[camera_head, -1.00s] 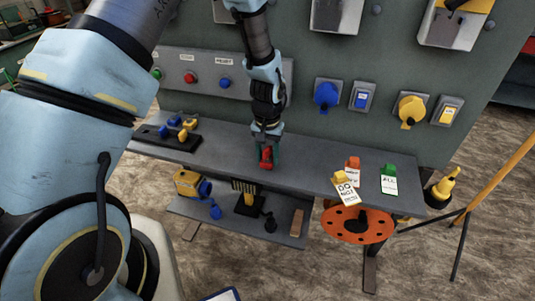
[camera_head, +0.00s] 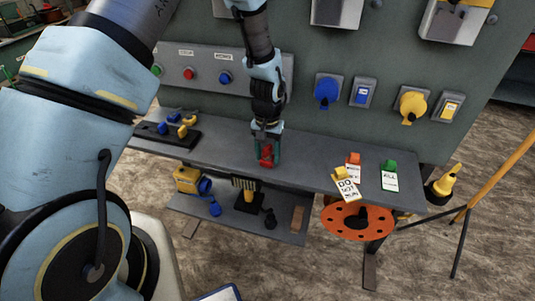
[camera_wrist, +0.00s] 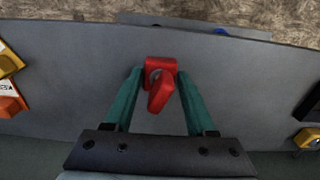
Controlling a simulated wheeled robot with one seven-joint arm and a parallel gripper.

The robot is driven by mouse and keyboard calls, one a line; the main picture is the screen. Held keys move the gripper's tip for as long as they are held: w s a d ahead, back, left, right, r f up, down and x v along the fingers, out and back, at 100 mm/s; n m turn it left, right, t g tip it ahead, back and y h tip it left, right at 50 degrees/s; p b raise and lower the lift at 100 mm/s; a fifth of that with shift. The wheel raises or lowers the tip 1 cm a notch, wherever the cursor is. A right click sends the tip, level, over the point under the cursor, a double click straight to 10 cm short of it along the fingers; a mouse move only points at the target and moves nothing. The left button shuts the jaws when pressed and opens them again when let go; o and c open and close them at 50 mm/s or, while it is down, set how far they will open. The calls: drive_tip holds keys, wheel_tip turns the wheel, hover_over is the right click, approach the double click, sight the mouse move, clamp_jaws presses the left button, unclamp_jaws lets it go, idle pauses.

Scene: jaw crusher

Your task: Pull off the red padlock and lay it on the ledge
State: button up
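The red padlock (camera_head: 266,155) is on the grey ledge (camera_head: 310,172), near its front edge. In the wrist view the padlock (camera_wrist: 160,82) sits between the tips of my two green fingers, with its shackle side hard to make out. My gripper (camera_head: 267,158) is over the ledge, pointing down, with its fingers spread on either side of the padlock. Narrow gaps show between the fingers and the padlock, so my gripper is open around it.
The panel with buttons and switches (camera_head: 300,110) rises behind. The ledge beside the padlock is clear.

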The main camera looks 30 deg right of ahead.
drive_tip(key=o, duration=0.4)
wheel_tip(320, 180, up, 11)
drive_tip(key=shift+f+b, duration=0.1)
drive_tip(key=shift+b, duration=1.05)
drive_tip(key=w+a+r+n, duration=0.2)
drive_tip(key=a+r, duration=0.1)
drive_tip(key=a, duration=0.5)
drive_tip(key=w+a+r+n, duration=0.1)
drive_tip(key=w+a+r, duration=0.2)
drive_tip(key=a, duration=0.5)
drive_tip(key=s+a+r+n, duration=0.1)
drive_tip(key=s+a+n, duration=0.1)
drive_tip(key=a, duration=0.6)
drive_tip(key=s+a+r+n+t, duration=0.1)
drive_tip(key=s+a+n, duration=0.1)
drive_tip(key=a, duration=0.7)
drive_tip(key=shift+s+a+r+t, duration=0.3)
drive_tip(key=shift+s+r, duration=0.1)
drive_tip(key=shift+s, duration=0.25)
